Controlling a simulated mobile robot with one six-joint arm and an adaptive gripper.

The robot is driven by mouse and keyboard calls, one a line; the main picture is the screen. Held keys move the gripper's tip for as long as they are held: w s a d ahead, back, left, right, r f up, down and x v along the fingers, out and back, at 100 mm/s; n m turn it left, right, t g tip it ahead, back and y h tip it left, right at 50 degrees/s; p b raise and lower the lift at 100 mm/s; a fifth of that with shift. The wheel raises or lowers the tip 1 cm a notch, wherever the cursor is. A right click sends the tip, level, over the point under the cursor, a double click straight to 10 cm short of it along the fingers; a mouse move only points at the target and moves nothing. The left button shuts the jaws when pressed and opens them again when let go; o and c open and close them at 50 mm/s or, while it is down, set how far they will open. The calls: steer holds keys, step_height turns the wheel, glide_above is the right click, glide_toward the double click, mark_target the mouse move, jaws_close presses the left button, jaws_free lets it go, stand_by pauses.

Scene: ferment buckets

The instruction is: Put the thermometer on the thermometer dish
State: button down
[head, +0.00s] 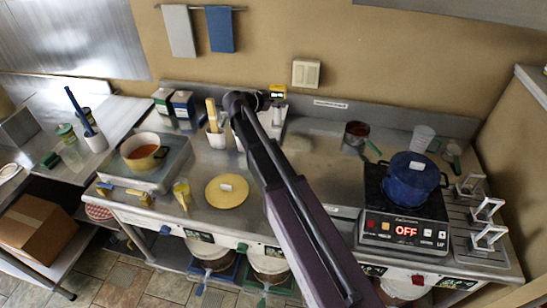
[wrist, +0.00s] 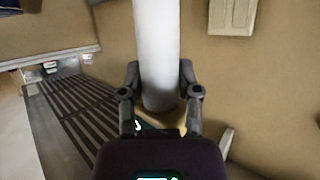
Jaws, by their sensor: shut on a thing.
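My gripper (wrist: 158,78) has its two fingers on either side of a smooth white cylinder (wrist: 157,45), apparently the thermometer, and is shut on it. The cylinder runs up out of the wrist view, so its far end is cut off. In the head view my arm crosses the middle of the counter and hides the fingers and most of what they hold. A round yellow disc (head: 227,196) with a small white item on it lies on the counter left of my arm. I cannot tell which thing is the thermometer dish.
A pot (head: 145,153) stands on a plate at the left. A blue pot (head: 409,182) sits on the hob (head: 393,222), whose display reads OFF. A small saucepan (head: 356,134) and a clear jug (head: 423,139) stand at the back right. The counter between my arm and the hob is mostly clear.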

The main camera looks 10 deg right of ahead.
steer(key=s+a+f+b, duration=0.4)
steer(key=a+f+b, duration=0.1)
steer(key=f+b, duration=0.3)
steer(key=s+a+f+m+g+b, duration=0.1)
steer(key=s+a+f+b, duration=0.3)
steer(key=f+b, duration=0.4)
steer(key=shift+s+a, duration=0.2)
steer(key=shift+a, duration=0.45)
steer(key=w+d+f+b, duration=0.1)
steer(key=w+d, duration=0.8)
steer(key=w, duration=0.2)
steer(key=shift+w+d+f, duration=0.15)
steer(key=shift+w+d, duration=0.05)
steer(key=shift+w+d+f+b, duration=0.15)
steer(key=shift+f+b, duration=0.45)
steer(key=shift+b, duration=0.05)
steer(key=shift+w+d+f+b, duration=0.1)
steer(key=shift+w+f+b, duration=0.1)
steer(key=shift+f+b, duration=0.5)
steer(key=shift+w+d+f+b, duration=0.15)
steer(key=shift+f+b, duration=0.4)
steer(key=shift+b, duration=0.1)
steer(key=shift+f, duration=0.1)
